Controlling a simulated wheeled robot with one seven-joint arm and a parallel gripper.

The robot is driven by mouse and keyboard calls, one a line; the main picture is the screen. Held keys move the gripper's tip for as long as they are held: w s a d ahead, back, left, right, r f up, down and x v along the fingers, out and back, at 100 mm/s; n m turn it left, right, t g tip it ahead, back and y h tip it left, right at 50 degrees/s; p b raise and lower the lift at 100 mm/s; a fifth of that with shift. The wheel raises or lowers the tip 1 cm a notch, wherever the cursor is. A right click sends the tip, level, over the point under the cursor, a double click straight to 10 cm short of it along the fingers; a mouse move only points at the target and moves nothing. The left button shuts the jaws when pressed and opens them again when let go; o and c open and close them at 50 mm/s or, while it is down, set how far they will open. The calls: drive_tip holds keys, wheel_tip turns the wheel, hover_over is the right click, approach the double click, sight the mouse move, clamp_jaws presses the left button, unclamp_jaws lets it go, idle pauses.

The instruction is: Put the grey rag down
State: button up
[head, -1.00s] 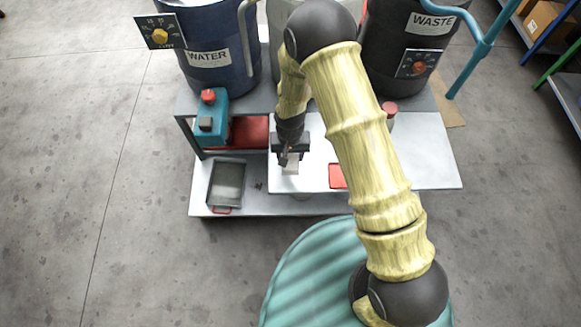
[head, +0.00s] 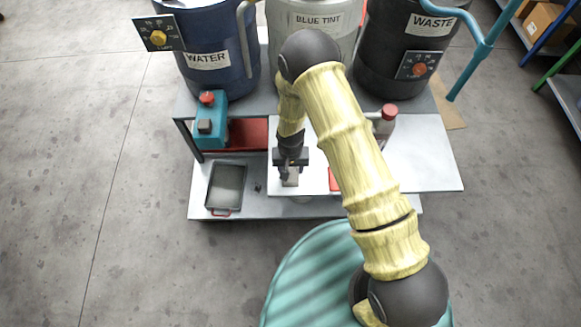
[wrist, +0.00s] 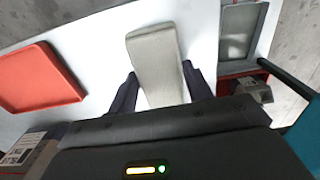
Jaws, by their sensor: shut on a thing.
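The grey rag (wrist: 156,62) is a pale grey folded strip held between the two fingers of my gripper (wrist: 160,88) in the wrist view. In the head view the rag (head: 291,180) shows as a small pale patch at the fingertips of my gripper (head: 289,174). My gripper points down over the white board (head: 310,185) on the bench. I cannot tell whether the rag touches the board.
A grey metal tray (head: 227,186) lies left of the gripper. A red tray (wrist: 40,76) is on its other side, partly behind my arm in the head view. A teal device (head: 211,122), a red-capped bottle (head: 386,124) and the WATER (head: 215,60), BLUE TINT (head: 318,22) and WASTE (head: 400,50) drums stand behind.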

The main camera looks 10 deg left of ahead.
sight(291, 169)
drive_tip(key=shift+f, duration=0.15)
drive_tip(key=o, duration=1.1)
wheel_tip(291, 169, up, 12)
drive_tip(key=shift+r+p, duration=0.2)
drive_tip(key=shift+p, duration=0.4)
